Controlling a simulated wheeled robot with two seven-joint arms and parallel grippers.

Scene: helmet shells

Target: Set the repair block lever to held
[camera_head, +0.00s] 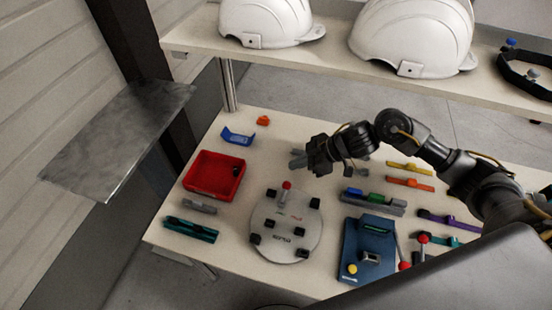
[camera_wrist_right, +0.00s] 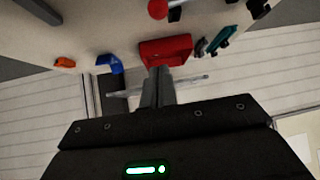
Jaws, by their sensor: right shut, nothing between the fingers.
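A round grey plate (camera_head: 268,242) with several black blocks lies on the table. A short lever with a red knob (camera_head: 287,186) stands at its back edge, by small printed marks I cannot read. A red knob also shows at the top edge of the wrist view (camera_wrist_right: 157,9). My right gripper (camera_head: 297,160) is shut and empty, behind and slightly right of that knob, apart from it. Its closed fingers (camera_wrist_right: 158,86) show in the wrist view. My left gripper is out of view.
A red bin (camera_head: 190,178) and blue bracket (camera_head: 238,137) lie left of the plate. A blue box (camera_head: 350,240) with red-knobbed levers beside it stands right. Coloured parts lie at the right. White helmets (camera_head: 270,22) sit on the raised shelf behind.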

